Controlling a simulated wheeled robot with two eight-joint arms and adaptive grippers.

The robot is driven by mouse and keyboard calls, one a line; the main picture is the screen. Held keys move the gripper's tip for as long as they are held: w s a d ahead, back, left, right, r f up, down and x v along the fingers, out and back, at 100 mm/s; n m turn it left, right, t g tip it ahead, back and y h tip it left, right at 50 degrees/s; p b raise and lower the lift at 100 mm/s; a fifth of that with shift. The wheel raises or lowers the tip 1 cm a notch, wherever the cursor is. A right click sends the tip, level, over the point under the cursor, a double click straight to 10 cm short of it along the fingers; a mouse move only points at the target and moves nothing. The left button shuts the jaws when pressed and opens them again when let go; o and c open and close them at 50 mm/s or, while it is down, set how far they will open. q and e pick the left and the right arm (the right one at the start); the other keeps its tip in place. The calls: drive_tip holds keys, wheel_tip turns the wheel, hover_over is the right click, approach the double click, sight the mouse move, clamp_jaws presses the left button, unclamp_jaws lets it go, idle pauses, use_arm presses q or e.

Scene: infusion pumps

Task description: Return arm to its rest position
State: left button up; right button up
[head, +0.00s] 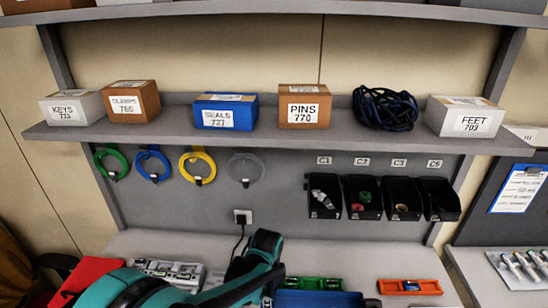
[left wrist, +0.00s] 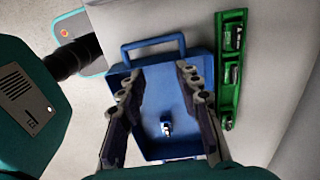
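My left gripper (left wrist: 159,72) shows in the left wrist view with its two dark fingers spread apart and nothing between them. Below it is a blue tray (left wrist: 154,70) with a handle at its far side. A small metal part (left wrist: 167,128) lies in the tray. In the head view my teal left arm comes in at the lower left and reaches toward the bench beside the blue tray (head: 318,299); the gripper itself cannot be made out there. My right gripper is not in view.
A green tray (left wrist: 229,65) with metal parts lies right of the blue tray. An orange tray (head: 409,287) is further right on the bench. Several black bins (head: 362,197) hang on the back panel. A shelf (head: 160,122) above holds labelled boxes and a coiled dark cable (head: 384,107).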

use_arm(q)
drive_tip(key=s+a+n+t+b, duration=0.7)
drive_tip(key=s+a+n+b, duration=0.4)
drive_tip(key=n, duration=0.7)
drive_tip(key=a+b, duration=0.3)
drive_tip(key=a, duration=0.1)
drive_tip(key=shift+s+a+f, duration=0.3)
drive_tip(key=shift+f, duration=0.1)
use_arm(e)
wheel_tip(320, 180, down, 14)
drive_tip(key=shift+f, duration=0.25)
use_arm(q)
drive_tip(key=shift+d, duration=0.15)
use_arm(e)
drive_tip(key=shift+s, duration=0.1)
